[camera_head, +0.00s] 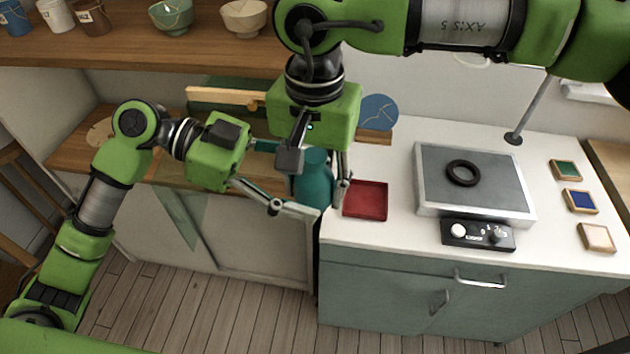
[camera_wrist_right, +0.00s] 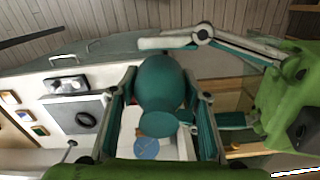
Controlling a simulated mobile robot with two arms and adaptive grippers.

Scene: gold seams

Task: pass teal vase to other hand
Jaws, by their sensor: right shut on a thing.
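The teal vase (camera_head: 314,182) is held upright between the fingers of my right gripper (camera_head: 317,178), which reaches down from above. The vase also shows in the right wrist view (camera_wrist_right: 160,82), with a right-gripper finger on each side of it. My left gripper (camera_head: 295,178) comes in from the left with its fingers spread. In the right wrist view, one left finger (camera_wrist_right: 175,43) reaches past the vase's far side and the other lies near its narrow end. I cannot tell whether the left fingers touch it. My right gripper partly hides the vase in the head view.
A red tray (camera_head: 366,200) lies on the white counter just right of the vase. A grey hot plate (camera_head: 432,180) with a black ring (camera_head: 463,173) stands farther right, near several small colour pads. A shelf (camera_head: 150,45) with cups and bowls is at upper left. A blue disc (camera_head: 379,110) stands behind.

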